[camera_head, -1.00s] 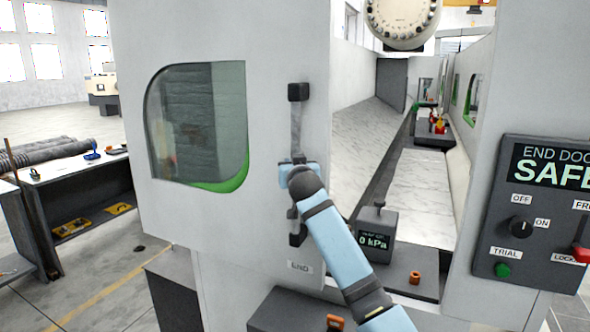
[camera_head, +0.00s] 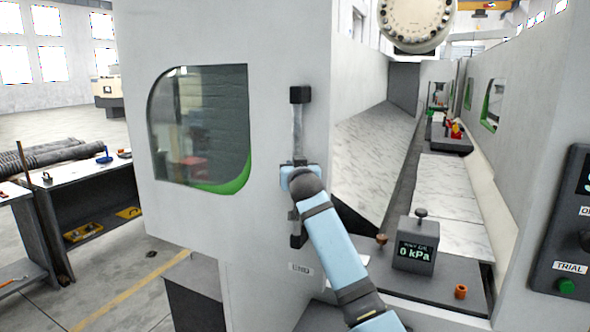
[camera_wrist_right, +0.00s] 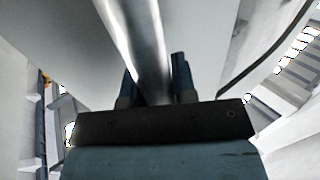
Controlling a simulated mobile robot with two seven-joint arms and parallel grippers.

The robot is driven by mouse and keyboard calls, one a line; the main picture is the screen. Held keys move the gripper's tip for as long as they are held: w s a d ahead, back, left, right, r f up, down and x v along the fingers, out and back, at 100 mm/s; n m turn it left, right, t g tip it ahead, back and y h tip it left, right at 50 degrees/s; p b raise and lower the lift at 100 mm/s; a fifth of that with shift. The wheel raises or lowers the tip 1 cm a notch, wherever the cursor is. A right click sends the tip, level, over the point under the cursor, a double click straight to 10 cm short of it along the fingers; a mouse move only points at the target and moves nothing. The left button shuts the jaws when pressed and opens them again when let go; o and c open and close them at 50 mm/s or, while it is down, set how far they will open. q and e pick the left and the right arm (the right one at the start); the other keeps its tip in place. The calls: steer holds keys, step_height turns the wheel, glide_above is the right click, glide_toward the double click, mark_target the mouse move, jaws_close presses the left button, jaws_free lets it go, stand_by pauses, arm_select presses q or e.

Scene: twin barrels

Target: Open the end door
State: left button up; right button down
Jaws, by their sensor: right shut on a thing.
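The end door (camera_head: 215,225) is a white panel with a green-edged window (camera_head: 200,125), and it stands open to the left of the machine's opening. Its vertical bar handle (camera_head: 298,130) has dark end mounts. My right gripper (camera_head: 300,176) is at the middle of the handle, its fingers mostly hidden by my wrist. In the right wrist view the gripper (camera_wrist_right: 153,88) has its fingers on both sides of the shiny handle bar (camera_wrist_right: 140,40), shut on it. My left gripper is not in view.
Inside the opening are a marble-like bed (camera_head: 450,190), a gauge box (camera_head: 416,245) reading 0 kPa and a small orange part (camera_head: 460,291). A control panel (camera_head: 568,240) is at the right edge. A workbench (camera_head: 85,180) stands at the left.

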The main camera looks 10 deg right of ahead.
steer(key=shift+a+r, duration=0.1)
steer(key=shift+r, duration=0.05)
steer(key=c, duration=0.9)
jaws_free()
steer(key=s+b, duration=0.2)
steer(key=s, duration=1.1)
steer(key=shift+s, duration=0.4)
